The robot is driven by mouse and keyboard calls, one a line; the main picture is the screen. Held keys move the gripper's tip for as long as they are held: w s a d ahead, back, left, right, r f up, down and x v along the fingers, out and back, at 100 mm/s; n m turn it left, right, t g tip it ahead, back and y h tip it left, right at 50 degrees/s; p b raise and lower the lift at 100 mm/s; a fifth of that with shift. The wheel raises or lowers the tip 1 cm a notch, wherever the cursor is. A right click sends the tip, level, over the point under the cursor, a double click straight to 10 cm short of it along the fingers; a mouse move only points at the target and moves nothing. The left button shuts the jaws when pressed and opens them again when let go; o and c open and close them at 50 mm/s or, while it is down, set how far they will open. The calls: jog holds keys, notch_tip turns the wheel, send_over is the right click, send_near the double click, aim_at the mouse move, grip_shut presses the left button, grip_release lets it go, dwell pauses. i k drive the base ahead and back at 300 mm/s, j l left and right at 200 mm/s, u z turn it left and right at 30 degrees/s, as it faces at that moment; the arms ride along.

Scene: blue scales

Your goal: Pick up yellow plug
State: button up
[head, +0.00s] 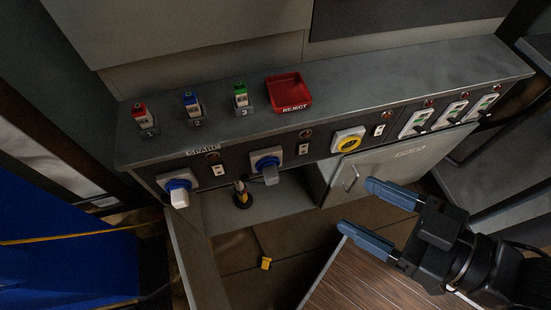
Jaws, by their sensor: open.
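A small yellow piece (266,263) lies on the floor below the open compartment; it is too small to tell whether it is the yellow plug. A dark upright item with a yellow part (242,195) stands inside the open compartment, and its exact shape is unclear. A yellow round socket (348,143) is on the panel's front face. My gripper (358,206) is at the lower right, with blue fingers spread wide and nothing between them. It points left and is apart from both yellow items.
Two blue sockets with plugs (179,190) (266,164) are on the panel front. A red REJECT tray (289,92) and three numbered coloured connectors (191,104) are on top.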

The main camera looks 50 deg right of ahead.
aim_at(266, 262)
jog(key=k+l+u, duration=0.1)
jog(key=k+u, duration=0.2)
jog(key=k, duration=1.05)
jog(key=i+j+u, duration=0.1)
jog(key=i+u, duration=0.35)
jog(key=i, duration=1.05)
